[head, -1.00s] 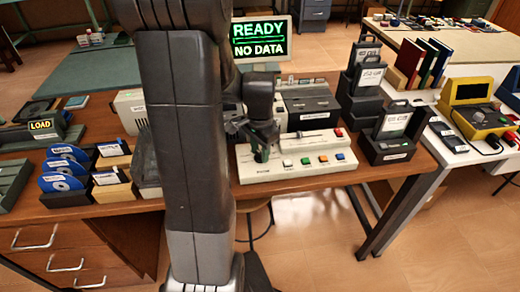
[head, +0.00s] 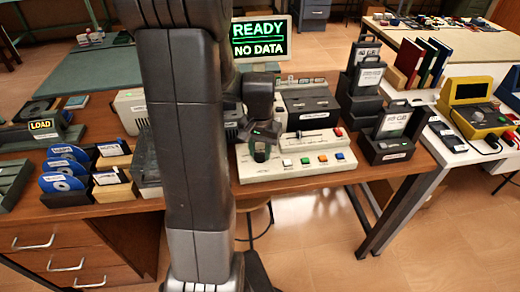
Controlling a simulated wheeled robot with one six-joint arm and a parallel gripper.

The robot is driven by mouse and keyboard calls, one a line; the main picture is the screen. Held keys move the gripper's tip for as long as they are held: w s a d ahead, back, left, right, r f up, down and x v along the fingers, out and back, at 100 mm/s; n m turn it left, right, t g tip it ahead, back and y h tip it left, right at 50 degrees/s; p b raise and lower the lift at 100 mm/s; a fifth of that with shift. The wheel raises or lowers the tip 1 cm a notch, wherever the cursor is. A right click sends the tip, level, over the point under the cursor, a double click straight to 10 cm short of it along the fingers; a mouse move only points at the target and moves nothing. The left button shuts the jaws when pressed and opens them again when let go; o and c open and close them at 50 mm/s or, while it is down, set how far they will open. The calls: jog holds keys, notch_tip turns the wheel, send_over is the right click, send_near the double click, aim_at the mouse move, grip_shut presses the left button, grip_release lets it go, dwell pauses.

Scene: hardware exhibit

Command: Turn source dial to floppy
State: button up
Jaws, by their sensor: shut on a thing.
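A cream control panel (head: 292,170) lies on the brown desk, with a row of coloured buttons and a slider near its back. My gripper (head: 262,152) is over the left part of this panel, shut on the source dial, which is mostly hidden behind the fingers. The dial's setting and its labels cannot be read. Behind the panel a screen (head: 261,39) shows "READY" and "NO DATA" in green and white.
A dark drive unit (head: 311,105) stands behind the panel. Black cartridge holders (head: 386,145) are at right, a yellow device (head: 478,119) farther right. Blue discs in stands (head: 65,170) and a "LOAD" sign (head: 43,127) are at left.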

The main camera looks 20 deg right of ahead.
aim_at(260, 153)
dwell(0.3)
jog(key=o, duration=1)
jog(key=shift+r, duration=0.1)
notch_tip(260, 153, up, 14)
jog(key=shift+f+p, duration=0.15)
jog(key=shift+p, duration=0.35)
jog(key=shift+f, duration=0.1)
notch_tip(260, 153, down, 14)
jog(key=shift+r+b, duration=0.1)
jog(key=shift+b, duration=0.4)
jog(key=shift+r, duration=0.15)
